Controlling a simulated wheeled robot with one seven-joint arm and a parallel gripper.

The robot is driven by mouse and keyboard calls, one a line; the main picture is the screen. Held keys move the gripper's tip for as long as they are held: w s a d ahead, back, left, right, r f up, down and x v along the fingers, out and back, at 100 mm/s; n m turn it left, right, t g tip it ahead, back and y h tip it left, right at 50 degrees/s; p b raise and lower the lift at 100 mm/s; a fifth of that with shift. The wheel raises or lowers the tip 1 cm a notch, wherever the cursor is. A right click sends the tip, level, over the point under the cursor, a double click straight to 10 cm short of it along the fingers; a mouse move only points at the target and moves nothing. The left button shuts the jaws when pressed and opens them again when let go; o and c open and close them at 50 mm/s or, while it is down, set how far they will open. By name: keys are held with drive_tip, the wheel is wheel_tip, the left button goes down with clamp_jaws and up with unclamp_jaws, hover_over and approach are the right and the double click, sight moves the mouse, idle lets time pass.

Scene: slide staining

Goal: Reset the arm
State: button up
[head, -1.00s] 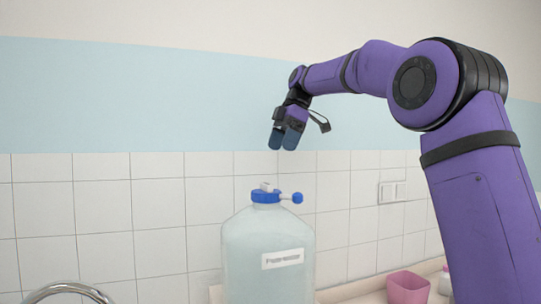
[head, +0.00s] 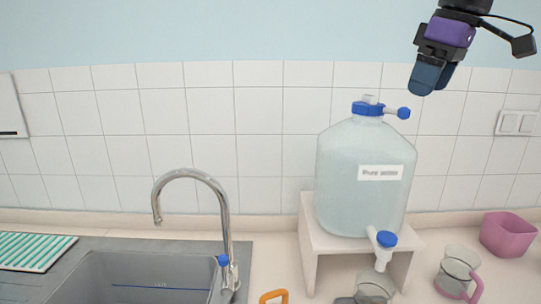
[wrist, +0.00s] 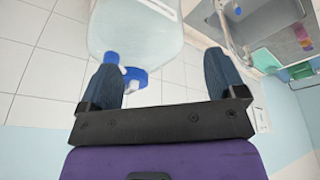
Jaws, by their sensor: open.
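My gripper (head: 433,77) is at the upper right of the head view, high in front of the tiled wall, above and to the right of the big water bottle. Its blue fingers point down. In the wrist view my gripper (wrist: 166,82) has its two fingers spread apart with nothing held between them. The water bottle (head: 350,165) shows beyond the fingers in the wrist view (wrist: 130,28), with its blue cap (wrist: 135,75) appearing between them in the picture. Most of my arm is outside the head view.
The bottle, with a tap (head: 384,245), stands on a white stand (head: 312,230). A glass (head: 373,288) is below the tap; a pink-handled beaker (head: 455,270) and pink container (head: 508,234) are to the right. A sink (head: 140,275) with a tall faucet (head: 224,205) is left.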

drive_tip(key=s+d+f+m+t+h, duration=0.1)
drive_tip(key=s+d+f+m+t, duration=0.2)
drive_tip(key=s+f+m, duration=0.5)
drive_tip(key=s+f, duration=0.7)
drive_tip(key=s, duration=0.3)
drive_tip(key=shift+f+m+h, duration=0.3)
